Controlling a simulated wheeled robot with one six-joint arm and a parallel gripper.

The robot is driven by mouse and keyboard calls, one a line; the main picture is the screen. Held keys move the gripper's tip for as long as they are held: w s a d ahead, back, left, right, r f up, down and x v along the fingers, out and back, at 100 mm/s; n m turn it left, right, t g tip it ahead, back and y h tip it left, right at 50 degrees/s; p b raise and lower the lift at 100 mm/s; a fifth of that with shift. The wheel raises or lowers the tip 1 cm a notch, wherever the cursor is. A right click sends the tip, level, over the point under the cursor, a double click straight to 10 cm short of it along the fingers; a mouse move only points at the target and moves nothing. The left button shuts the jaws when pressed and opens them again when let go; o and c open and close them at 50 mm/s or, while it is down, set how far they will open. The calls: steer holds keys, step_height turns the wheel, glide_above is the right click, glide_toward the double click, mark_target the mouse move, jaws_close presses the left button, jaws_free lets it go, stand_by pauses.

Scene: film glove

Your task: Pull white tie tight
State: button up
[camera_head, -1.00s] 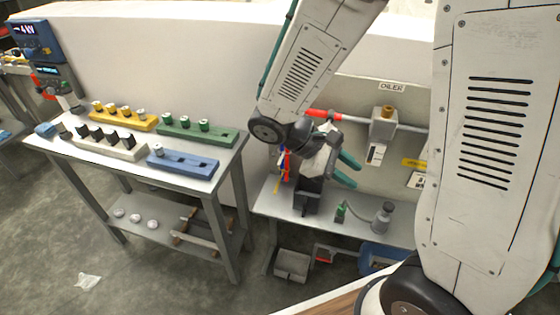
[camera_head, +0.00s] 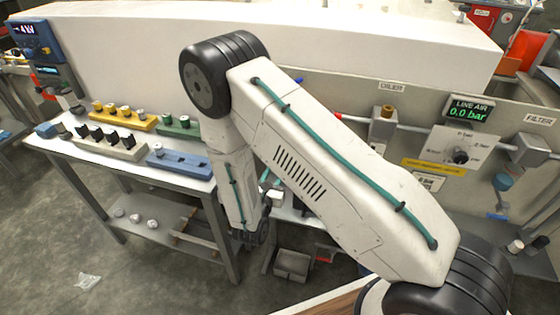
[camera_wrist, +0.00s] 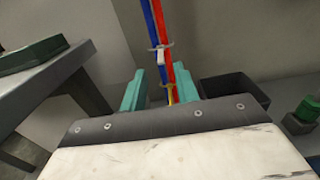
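In the wrist view, a bundle of blue, red and yellow cables (camera_wrist: 158,22) hangs down the wall in front of my gripper. A small white tie (camera_wrist: 161,54) goes around the bundle, with a pale tail or loop standing out at its sides. A second band seems to sit lower, near the fingers, but it is too small to tell. My gripper (camera_wrist: 160,88) has two teal fingers, apart, with the lower cables showing between them; the tie appears above the fingertips. No grip on the tie shows. In the head view my arm hides the gripper and the cables.
A grey table (camera_head: 75,150) with yellow, green, white and blue blocks stands at left. A dark bin (camera_wrist: 237,88) and a green-capped item (camera_wrist: 305,110) lie right of the fingers. A line air panel (camera_head: 460,150) is at right. A grey bin (camera_head: 292,264) sits on the floor.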

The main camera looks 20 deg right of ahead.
steer(key=x, duration=0.7)
steer(key=shift+d, duration=0.1)
jaws_close()
